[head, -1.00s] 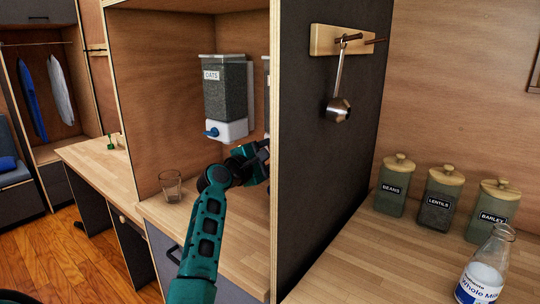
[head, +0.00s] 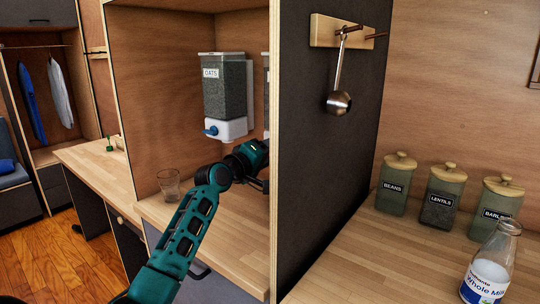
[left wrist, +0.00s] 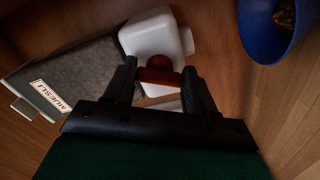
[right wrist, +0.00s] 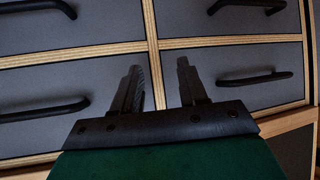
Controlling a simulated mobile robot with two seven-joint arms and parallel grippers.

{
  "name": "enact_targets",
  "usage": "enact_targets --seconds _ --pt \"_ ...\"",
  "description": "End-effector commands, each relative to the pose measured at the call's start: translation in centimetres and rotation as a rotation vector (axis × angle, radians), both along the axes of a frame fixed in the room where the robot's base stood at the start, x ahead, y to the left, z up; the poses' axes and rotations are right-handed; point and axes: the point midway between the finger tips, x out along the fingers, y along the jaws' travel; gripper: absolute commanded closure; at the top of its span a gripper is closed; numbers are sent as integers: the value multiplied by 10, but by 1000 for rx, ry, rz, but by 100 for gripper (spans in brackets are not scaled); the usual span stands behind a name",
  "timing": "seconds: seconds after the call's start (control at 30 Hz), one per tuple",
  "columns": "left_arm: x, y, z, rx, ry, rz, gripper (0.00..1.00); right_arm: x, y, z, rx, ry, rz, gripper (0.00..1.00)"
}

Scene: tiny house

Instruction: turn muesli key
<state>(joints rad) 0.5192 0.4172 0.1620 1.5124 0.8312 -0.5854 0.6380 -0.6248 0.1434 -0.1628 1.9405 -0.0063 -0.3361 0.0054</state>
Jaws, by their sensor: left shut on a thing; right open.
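The muesli dispenser (left wrist: 65,80) shows in the left wrist view, with a grey container labelled MUESLI and a white outlet (left wrist: 152,35). Its red-brown key (left wrist: 160,76) lies between the fingers of my left gripper (left wrist: 160,82), which is shut on it. A blue bowl (left wrist: 262,30) with brown contents is at the upper right there. In the head view the left gripper's hand (head: 252,155) reaches behind the dark divider panel, which hides its fingertips and nearly all of the muesli dispenser. My right gripper (right wrist: 160,78) is open and empty before grey drawers.
An oats dispenser (head: 224,90) with a blue key hangs left of the divider panel (head: 310,170). A glass (head: 169,183) stands on the counter below. Right of the panel are a hanging ladle (head: 339,102), several canisters (head: 391,190) and a milk bottle (head: 487,270).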

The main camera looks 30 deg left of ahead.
Motion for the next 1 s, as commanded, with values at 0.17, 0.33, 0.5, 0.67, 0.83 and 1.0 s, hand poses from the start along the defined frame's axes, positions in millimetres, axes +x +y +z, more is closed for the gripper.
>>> enact_targets --seconds 0.17,0.33,0.5,0.67,0.83,1.0 --pt "0 1 -2 174 -11 0 75 0 0 -6 0 0 0 57" --pt "0 1 -2 334 -24 0 75 0 0 -8 0 0 0 57" --pt "0 2 -2 495 -37 0 75 0 0 -10 0 0 0 57" --pt "0 2 -3 645 -48 -1 75 0 0 -10 0 0 0 57" --pt "0 3 -2 792 -59 -2 75 0 0 -8 0 0 0 57" --pt "0 3 -2 911 -69 -2 75 0 0 -5 0 0 0 57"
